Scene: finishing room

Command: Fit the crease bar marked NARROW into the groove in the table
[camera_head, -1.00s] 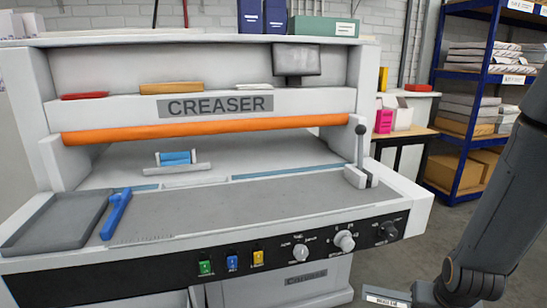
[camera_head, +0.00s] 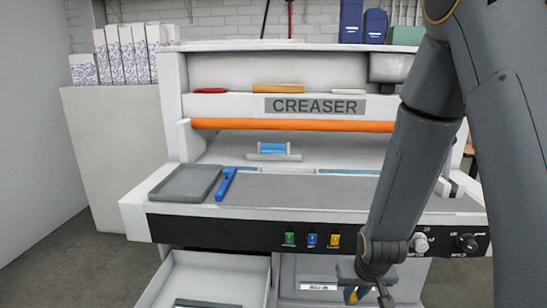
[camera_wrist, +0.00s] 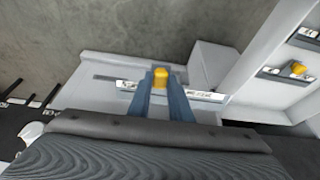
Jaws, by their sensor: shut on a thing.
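My gripper (camera_wrist: 160,85) is shut on a crease bar (camera_wrist: 205,94) by its yellow knob, in the wrist view. The bar is long and thin and sticks out on both sides of the fingers. Its pale label is too small to read. In the head view the held bar (camera_head: 318,287) is low in front of the creaser's cabinet, right of the open drawer. The creaser table (camera_head: 290,190) is above it. A thin blue strip (camera_head: 348,173) runs along the back of the table. I cannot tell whether it marks the groove; my arm covers part of that line.
An open white drawer (camera_head: 255,283) stands out at lower left, with a bar (camera_head: 195,303) inside. The wrist view shows another yellow-knobbed bar (camera_wrist: 270,73) at right. A blue-handled tool (camera_head: 226,184) and a grey tray (camera_head: 187,183) are on the table's left.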

